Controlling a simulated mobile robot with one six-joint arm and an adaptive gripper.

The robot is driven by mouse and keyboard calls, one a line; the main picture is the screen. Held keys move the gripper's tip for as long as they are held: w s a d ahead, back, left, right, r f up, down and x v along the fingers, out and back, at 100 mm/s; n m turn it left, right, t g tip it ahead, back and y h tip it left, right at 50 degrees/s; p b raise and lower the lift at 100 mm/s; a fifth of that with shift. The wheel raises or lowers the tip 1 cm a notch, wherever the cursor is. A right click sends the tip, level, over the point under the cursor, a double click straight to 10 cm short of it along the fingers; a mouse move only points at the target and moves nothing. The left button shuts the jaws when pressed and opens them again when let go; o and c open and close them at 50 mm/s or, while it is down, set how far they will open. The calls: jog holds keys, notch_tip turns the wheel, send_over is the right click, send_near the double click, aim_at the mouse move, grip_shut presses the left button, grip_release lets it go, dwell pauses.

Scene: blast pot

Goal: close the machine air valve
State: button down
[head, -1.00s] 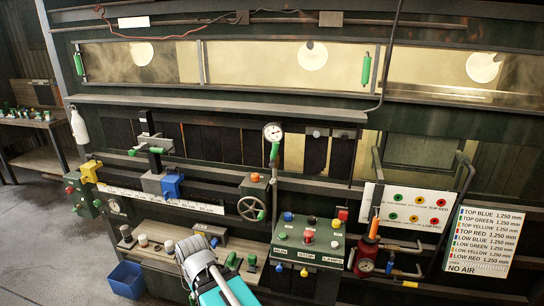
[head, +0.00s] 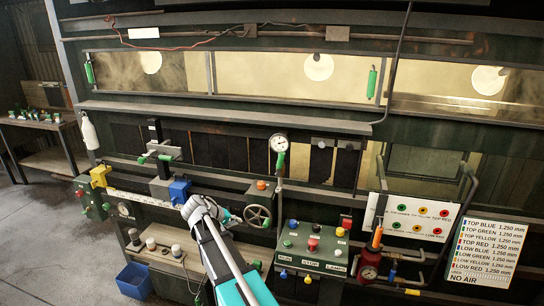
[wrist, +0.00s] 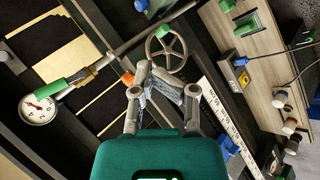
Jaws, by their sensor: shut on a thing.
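My gripper (head: 205,208) is in front of the machine's lower rail, just left of the spoked handwheel (head: 257,217) with its green knob. In the wrist view my gripper (wrist: 162,92) has its fingers closed in on a small grey piece that I cannot make out clearly. The handwheel (wrist: 166,50) shows beyond the fingertips, apart from them. A round gauge (head: 279,143) has a green lever handle (head: 281,161) below it; the handle also shows in the wrist view (wrist: 48,89). No label readable here tells which part is the machine air valve.
A green button panel (head: 312,250) stands right of the gripper. A blue block (head: 180,191) and an orange knob (head: 261,185) are close by on the rail. A blue bin (head: 133,280) sits on the floor at the left. A red gauge unit (head: 369,266) stands further right.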

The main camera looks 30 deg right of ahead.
jog(key=w+d+r+h+p, duration=0.3)
jog(key=w+d+r+h, duration=0.4)
jog(key=w+d+r, duration=0.3)
jog(key=w+r, duration=0.3)
jog(key=r, duration=0.2)
jog(key=shift+d+n+t+p, duration=0.3)
jog(key=shift+d+t, duration=0.1)
jog(key=shift+d, duration=0.1)
jog(key=b, duration=0.1)
send_near(280, 164)
jog(key=w+d+r, duration=0.2)
jog(key=w+d, duration=0.2)
jog(key=w, duration=0.2)
jog(key=shift+s+d+f+b, duration=0.2)
jog(key=shift+s+d+f, duration=0.05)
jog(key=shift+s+d, duration=0.5)
jog(key=shift+s+d+f+b, duration=0.2)
jog(key=shift+s+d+f, duration=0.05)
jog(key=shift+s+d, duration=0.55)
jog(key=shift+w, duration=0.1)
jog(key=shift+w+a, duration=0.1)
jog(key=shift+a, duration=0.05)
